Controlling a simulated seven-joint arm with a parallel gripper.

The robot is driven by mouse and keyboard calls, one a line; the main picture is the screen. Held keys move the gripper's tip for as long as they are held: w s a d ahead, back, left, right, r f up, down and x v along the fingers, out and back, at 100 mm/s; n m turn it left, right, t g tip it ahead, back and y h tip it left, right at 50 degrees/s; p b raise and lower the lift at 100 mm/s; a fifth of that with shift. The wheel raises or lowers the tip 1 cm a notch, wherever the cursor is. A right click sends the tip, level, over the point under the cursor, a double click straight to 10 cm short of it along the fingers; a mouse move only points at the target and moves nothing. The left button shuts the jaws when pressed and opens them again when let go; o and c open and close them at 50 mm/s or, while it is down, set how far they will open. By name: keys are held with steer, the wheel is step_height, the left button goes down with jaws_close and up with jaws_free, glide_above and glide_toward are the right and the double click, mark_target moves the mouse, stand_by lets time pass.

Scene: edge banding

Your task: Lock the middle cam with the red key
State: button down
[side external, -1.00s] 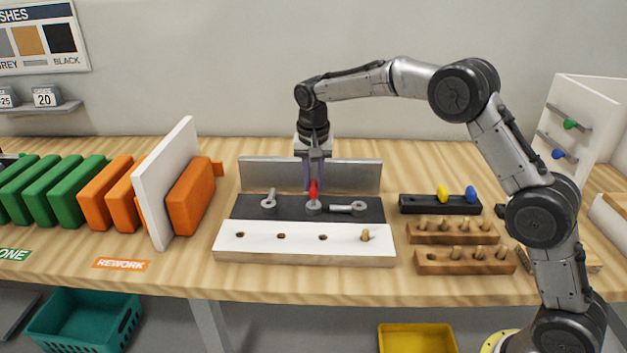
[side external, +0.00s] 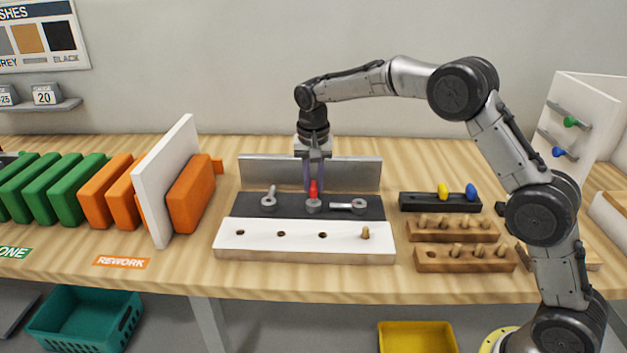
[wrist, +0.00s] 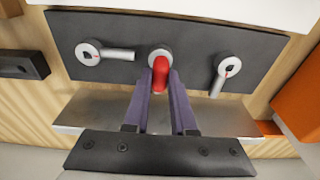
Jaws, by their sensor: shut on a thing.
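The red key (side external: 313,189) stands upright on the middle cam (side external: 314,205), on the dark strip of the fixture. My gripper (side external: 314,186) is shut on the red key, with a finger on either side of it. In the wrist view the red key (wrist: 161,68) sits between the fingertips (wrist: 160,80), over the round head of the middle cam (wrist: 157,52). The middle cam's lever is hidden, so its direction cannot be told. The left cam (side external: 269,203) has its lever pointing to the back; the right cam (side external: 357,206) has its lever pointing left, towards the middle cam.
A metal fence (side external: 355,173) stands behind the cams. A white-topped board (side external: 260,239) with holes and one wooden peg lies in front. A dark rack (side external: 420,204) with yellow and blue keys and wooden peg blocks (side external: 436,261) are at right. Orange panels (side external: 190,195) stand at left.

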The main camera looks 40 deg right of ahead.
steer(key=shift+f, duration=0.45)
stand_by(0.5)
steer(key=n, duration=0.4)
steer(key=shift+d+n, duration=0.15)
steer(key=shift+n, duration=0.15)
